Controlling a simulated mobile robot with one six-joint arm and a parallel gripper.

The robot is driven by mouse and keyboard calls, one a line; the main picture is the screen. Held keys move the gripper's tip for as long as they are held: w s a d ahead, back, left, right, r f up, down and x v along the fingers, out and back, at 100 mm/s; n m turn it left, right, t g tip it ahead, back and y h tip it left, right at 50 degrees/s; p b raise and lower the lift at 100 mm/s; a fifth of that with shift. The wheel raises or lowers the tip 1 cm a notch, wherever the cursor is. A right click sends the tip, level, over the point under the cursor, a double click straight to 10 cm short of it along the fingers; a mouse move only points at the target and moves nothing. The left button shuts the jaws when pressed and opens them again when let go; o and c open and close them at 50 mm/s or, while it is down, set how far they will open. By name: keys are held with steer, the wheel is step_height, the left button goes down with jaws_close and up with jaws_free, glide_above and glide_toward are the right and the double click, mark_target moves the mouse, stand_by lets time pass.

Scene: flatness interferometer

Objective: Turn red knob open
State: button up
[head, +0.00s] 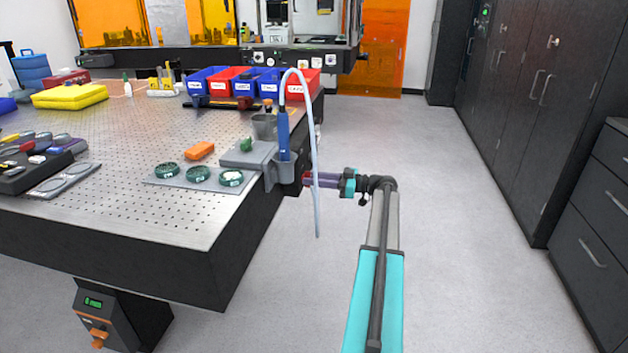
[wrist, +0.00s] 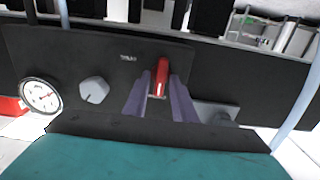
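The red knob (wrist: 161,72) is a narrow upright lever on a dark panel (wrist: 60,55) in the wrist view. My gripper (wrist: 162,84) has its two purple fingers apart, one on each side of the knob. A gap shows between each finger and the knob, so the gripper is open and not clamped on it. In the head view my gripper (head: 318,180) reaches left to the side of the optical table, and the knob cannot be made out clearly there.
A grey knob (wrist: 94,90) and a round gauge (wrist: 41,96) sit left of the red knob. A pale blue hose (head: 313,130) hangs in front of my gripper. The optical table (head: 130,225) is at left; the floor (head: 450,190) to the right is clear up to dark cabinets (head: 520,110).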

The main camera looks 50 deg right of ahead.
steer(key=shift+m, duration=0.4)
steer(key=shift+w+d+f+m+p, duration=0.1)
steer(key=shift+m+p, duration=1.2)
steer(key=shift+m, duration=1.55)
steer(key=shift+s+d+f+m+p, duration=0.1)
steer(key=shift+m+p, duration=1.2)
steer(key=shift+m, duration=1.6)
steer(key=shift+w+d+f+m+p, duration=0.1)
steer(key=shift+m+p, duration=1.2)
steer(key=shift+m, duration=1.55)
steer(key=o, duration=0.7)
steer(key=shift+o, duration=0.2)
steer(key=v, duration=1.3)
steer(key=shift+s+d+b, duration=0.2)
steer(key=shift+s+b, duration=0.15)
steer(key=shift+a, duration=0.1)
